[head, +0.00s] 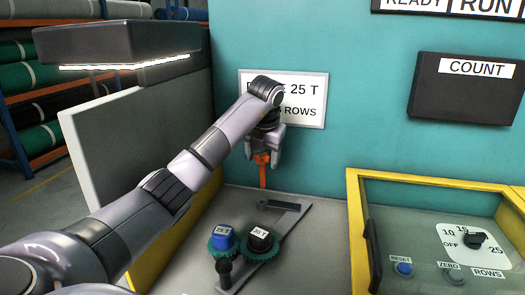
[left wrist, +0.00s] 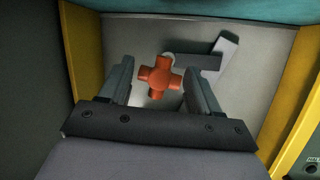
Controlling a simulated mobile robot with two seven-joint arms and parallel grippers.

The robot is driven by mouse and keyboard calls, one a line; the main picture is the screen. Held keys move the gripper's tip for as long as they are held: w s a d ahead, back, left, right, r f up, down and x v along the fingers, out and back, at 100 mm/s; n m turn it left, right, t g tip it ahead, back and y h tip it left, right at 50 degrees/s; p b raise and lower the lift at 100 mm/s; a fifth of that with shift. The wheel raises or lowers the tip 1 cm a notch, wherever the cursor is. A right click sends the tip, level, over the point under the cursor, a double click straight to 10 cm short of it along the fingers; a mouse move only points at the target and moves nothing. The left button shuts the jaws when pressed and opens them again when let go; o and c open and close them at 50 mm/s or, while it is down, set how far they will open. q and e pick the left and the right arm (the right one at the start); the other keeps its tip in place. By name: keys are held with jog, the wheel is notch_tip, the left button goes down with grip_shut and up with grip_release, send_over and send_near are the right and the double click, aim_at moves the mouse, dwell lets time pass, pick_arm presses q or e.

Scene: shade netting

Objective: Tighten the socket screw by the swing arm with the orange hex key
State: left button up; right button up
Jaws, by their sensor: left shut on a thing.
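The orange hex key (head: 262,172) hangs upright from my left gripper (head: 264,150), its shaft pointing down above the far end of the swing arm (head: 283,228). In the left wrist view its cross-shaped handle (left wrist: 158,78) sits between the fingers of my left gripper (left wrist: 160,88), which is shut on it. The swing arm's grey end (left wrist: 228,52) lies to the right of the key there. I cannot make out the socket screw; whether the key's tip touches anything is unclear. My right gripper is not in view.
A blue-topped 25 T gear (head: 222,240) and a black-topped 30 T gear (head: 259,242) stand near the swing arm. A yellow-framed control panel (head: 357,225) is at right, a grey side panel (head: 135,135) at left. The teal wall (head: 360,130) stands close behind.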

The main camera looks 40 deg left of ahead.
aim_at(263, 162)
pick_arm(q)
jog(key=shift+f+b, duration=0.75)
jog(key=shift+f, duration=1.2)
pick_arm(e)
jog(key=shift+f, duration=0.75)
